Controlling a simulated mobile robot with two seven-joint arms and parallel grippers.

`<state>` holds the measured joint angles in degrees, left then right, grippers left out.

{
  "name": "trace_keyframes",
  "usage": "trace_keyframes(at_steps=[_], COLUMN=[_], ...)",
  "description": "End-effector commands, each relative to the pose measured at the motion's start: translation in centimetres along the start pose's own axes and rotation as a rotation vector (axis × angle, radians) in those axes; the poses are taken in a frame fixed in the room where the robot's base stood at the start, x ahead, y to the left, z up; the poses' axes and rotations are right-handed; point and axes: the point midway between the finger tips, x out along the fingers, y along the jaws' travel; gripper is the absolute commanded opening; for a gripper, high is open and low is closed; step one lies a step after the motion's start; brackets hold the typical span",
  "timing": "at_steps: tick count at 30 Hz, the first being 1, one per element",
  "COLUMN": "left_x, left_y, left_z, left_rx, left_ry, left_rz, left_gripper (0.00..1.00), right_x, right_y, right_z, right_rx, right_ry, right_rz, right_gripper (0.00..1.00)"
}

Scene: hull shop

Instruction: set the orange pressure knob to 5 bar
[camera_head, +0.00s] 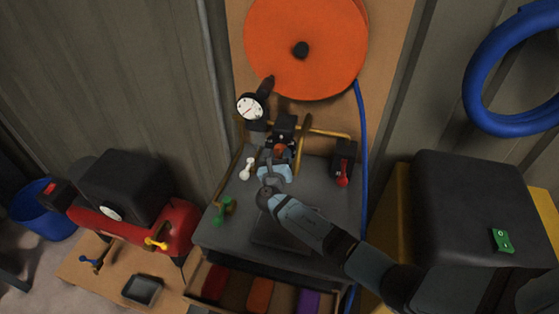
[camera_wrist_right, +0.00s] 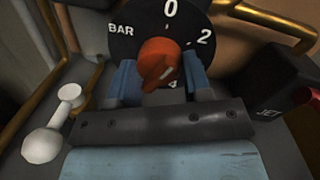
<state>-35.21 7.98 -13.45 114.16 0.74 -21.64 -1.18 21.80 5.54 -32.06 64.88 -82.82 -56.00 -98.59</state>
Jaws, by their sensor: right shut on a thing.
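The orange pressure knob (camera_wrist_right: 158,60) sits on a black dial (camera_wrist_right: 125,42) marked BAR, with 0, 2 and 4 readable. The 4 is partly covered below the knob. The knob's pale mark points down and slightly right, close to the 4; its exact reading I cannot tell. No 5 is visible. In the head view the knob (camera_head: 280,149) is small, above the grey bench. My right gripper (camera_head: 274,168) is shut on the knob, its blue fingers at either side of it, as the wrist view also shows (camera_wrist_right: 160,78). My left gripper is not in view.
A white lever (camera_head: 247,168) and a green valve (camera_head: 224,209) stand left of the knob. A black box with a red lever (camera_head: 343,166), labelled JET, is at the right. A round gauge (camera_head: 250,107) and brass pipes stand behind. An orange hose reel (camera_head: 306,45) hangs above.

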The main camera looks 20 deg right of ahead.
Motion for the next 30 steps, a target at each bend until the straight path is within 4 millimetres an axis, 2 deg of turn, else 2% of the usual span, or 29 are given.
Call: trace_keyframes(at_steps=[3,12,27,28,30], left_x=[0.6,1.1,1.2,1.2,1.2], left_y=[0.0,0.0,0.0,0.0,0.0], left_z=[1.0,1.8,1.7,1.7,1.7], left_rx=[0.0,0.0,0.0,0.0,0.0], left_ry=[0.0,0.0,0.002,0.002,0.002], left_rz=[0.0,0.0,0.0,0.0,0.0], left_gripper=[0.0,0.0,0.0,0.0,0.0], right_x=[0.0,0.0,0.0,0.0,0.0], right_y=[0.1,0.1,0.1,0.1,0.1], right_z=[-0.3,-0.2,-0.1,-0.1,-0.1], right_rx=[0.071,0.179,0.197,0.197,0.197], right_ry=[-0.005,-0.011,-0.012,-0.012,-0.012], right_rz=[-0.004,-0.011,-0.013,-0.013,-0.013], right_gripper=[0.21,0.21,0.21,0.52,0.68])
